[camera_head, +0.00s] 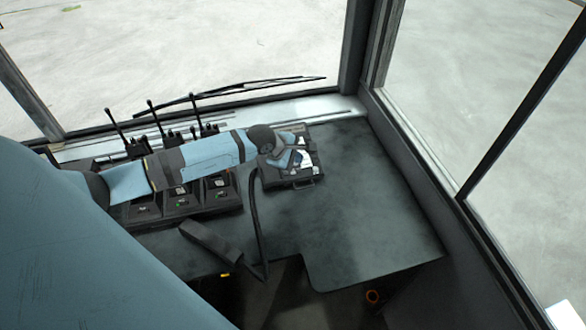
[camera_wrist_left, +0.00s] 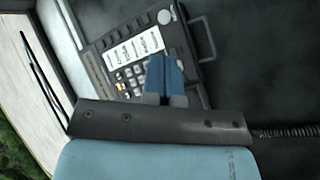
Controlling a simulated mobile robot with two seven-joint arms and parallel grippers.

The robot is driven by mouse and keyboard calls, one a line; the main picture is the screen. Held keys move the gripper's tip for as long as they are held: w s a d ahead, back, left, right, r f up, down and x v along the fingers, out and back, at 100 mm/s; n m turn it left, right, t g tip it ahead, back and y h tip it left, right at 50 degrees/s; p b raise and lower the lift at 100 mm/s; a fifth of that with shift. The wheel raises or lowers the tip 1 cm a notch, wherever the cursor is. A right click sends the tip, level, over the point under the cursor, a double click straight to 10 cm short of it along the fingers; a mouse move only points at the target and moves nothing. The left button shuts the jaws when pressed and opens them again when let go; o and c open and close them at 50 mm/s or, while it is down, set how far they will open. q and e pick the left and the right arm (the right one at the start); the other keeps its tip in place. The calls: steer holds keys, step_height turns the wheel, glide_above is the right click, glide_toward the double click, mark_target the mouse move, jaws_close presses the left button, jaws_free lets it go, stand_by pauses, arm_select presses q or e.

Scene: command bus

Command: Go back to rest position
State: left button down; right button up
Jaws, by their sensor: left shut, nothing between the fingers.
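My left arm reaches in from the left over the desk in the head view. My left gripper (camera_head: 290,158) is above a black keypad device (camera_head: 308,179) and hides part of it. In the left wrist view the blue fingers of the left gripper (camera_wrist_left: 166,76) are together and empty, in front of the keypad device (camera_wrist_left: 97,58). I cannot tell whether the fingertips touch it. The device has white label strips, rows of buttons and a handle on one side. My right gripper is not in view.
Several black radio units (camera_head: 181,203) with antennas stand in a row under and beside my left arm. A dark block (camera_head: 206,241) lies near the desk's front edge, by a black cord (camera_head: 255,222). The desk (camera_head: 365,205) is clear at right. Windows and frame posts surround it.

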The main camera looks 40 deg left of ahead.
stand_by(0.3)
arm_select(q)
steer(key=s+d+r+n+t+h+p, duration=0.15)
steer(key=s+d+n+t+h, duration=0.35)
steer(key=d+n, duration=0.55)
steer(key=s+d+r+n+t+h, duration=0.1)
steer(key=s+d+r+n+h, duration=0.1)
steer(key=s+d+n, duration=0.8)
steer(key=s+a+f+n+g+y, duration=0.1)
steer(key=s+n, duration=0.5)
steer(key=n, duration=0.8)
steer(key=s+a+f+n+g+y, duration=0.1)
steer(key=s+a+f+n+y, duration=0.2)
steer(key=n, duration=1.2)
step_height(320, 180, down, 4)
steer(key=s+y, duration=0.2)
steer(key=y, duration=0.1)
steer(key=shift+s+a+r+p, duration=0.15)
steer(key=shift+s+p, duration=0.15)
steer(key=shift+s, duration=0.1)
